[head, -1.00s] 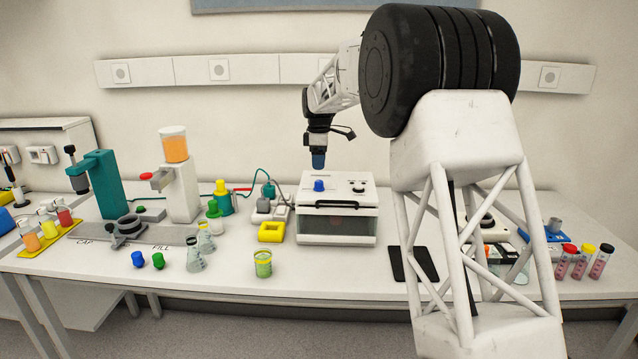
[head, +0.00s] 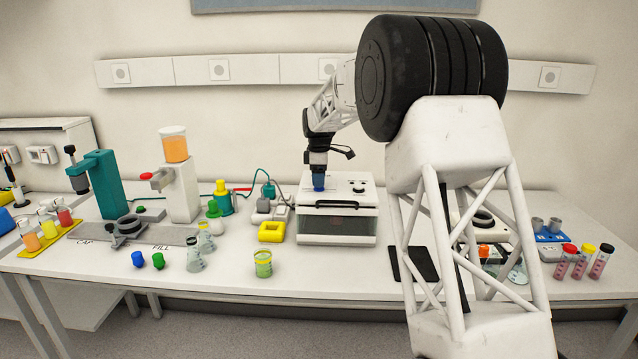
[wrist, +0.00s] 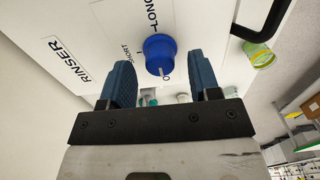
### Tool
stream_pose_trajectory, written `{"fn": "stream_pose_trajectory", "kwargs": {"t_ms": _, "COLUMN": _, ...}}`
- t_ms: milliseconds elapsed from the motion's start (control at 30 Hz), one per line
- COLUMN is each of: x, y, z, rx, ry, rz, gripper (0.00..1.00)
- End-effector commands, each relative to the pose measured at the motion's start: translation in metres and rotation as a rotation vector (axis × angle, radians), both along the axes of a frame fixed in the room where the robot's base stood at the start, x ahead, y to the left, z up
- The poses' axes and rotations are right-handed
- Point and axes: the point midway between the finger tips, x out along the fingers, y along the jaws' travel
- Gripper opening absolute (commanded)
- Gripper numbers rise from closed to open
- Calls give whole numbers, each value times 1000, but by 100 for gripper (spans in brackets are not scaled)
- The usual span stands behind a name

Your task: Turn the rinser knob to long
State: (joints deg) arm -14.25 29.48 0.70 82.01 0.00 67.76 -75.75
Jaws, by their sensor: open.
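The rinser (head: 336,238) is a white box with a dark front window and a black handle, in the middle of the bench. In the wrist view its blue round knob (wrist: 159,50) lies between my two blue fingers, with a gap on each side. A white mark on the knob points toward the "0" label (wrist: 166,78). "SHORT" (wrist: 131,55) and "LONG" (wrist: 151,14) are printed around it. My gripper (wrist: 160,66) is open; in the head view it (head: 319,181) points down over the rinser's top, largely hiding the knob.
A yellow block (head: 271,232) and cabled plugs stand left of the rinser. A black pad (head: 413,263) lies to the right. The bench just in front of the rinser is clear.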

Motion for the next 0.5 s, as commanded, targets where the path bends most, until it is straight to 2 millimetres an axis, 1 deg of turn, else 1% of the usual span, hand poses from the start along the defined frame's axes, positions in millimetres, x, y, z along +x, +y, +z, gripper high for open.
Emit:
{"fn": "stream_pose_trajectory", "kwargs": {"t_ms": 100, "x": 0, "y": 0, "z": -11, "rx": 0, "ry": 1, "rz": 0, "gripper": 57}}
{"fn": "stream_pose_trajectory", "kwargs": {"t_ms": 200, "x": 0, "y": 0, "z": -16, "rx": 0, "ry": 0, "rz": 0, "gripper": 57}}
{"fn": "stream_pose_trajectory", "kwargs": {"t_ms": 500, "x": 0, "y": 0, "z": -19, "rx": 0, "ry": 0, "rz": 0, "gripper": 57}}
